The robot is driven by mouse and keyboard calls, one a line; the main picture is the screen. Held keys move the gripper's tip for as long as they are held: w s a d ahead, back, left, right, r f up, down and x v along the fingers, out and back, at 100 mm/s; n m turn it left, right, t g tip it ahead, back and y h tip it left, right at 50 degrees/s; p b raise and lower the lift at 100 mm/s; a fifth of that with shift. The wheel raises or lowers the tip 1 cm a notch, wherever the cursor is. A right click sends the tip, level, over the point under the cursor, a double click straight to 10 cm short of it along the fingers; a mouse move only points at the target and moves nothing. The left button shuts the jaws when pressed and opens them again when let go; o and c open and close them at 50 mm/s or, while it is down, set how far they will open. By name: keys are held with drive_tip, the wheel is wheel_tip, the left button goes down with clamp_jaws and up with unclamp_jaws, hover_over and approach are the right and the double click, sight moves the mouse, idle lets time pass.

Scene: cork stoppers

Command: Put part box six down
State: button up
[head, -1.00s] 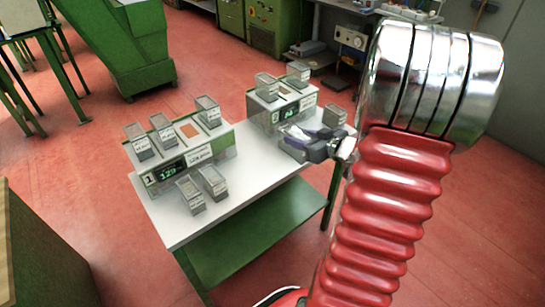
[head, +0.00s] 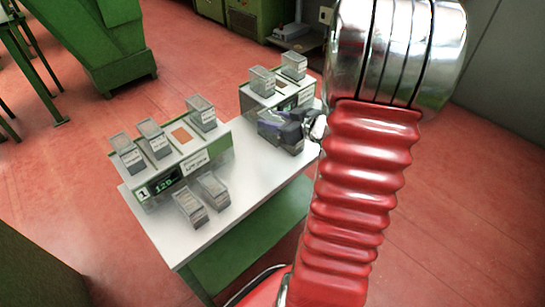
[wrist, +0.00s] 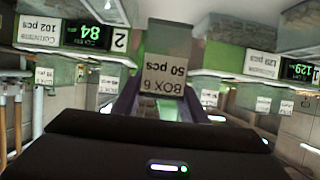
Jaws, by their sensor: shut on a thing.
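My gripper (head: 283,128) is over the table in front of scale 2 (head: 250,103) in the head view. In the wrist view my gripper (wrist: 165,106) is shut on part box six (wrist: 163,85), a small box with a "BOX 6 50 pcs" label that appears upside down. In the head view the gripper largely hides the held box, and I cannot tell whether it touches the table. The white table (head: 235,192) bears scale 1 (head: 185,178) at the left and scale 2 at the back.
Three boxes (head: 153,138) stand on scale 1, and two boxes (head: 213,190) stand before it. Two more boxes (head: 262,80) stand on scale 2. Bare tabletop lies between the front boxes and my gripper. My arm hides the table's right end.

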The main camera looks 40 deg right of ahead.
drive_tip(key=shift+s+d, duration=0.1)
drive_tip(key=shift+s, duration=0.05)
drive_tip(key=shift+f, duration=2.9)
drive_tip(key=shift+f, duration=2.05)
drive_tip(key=o, duration=1.2)
drive_tip(key=shift+f, duration=0.1)
drive_tip(key=shift+c, duration=0.2)
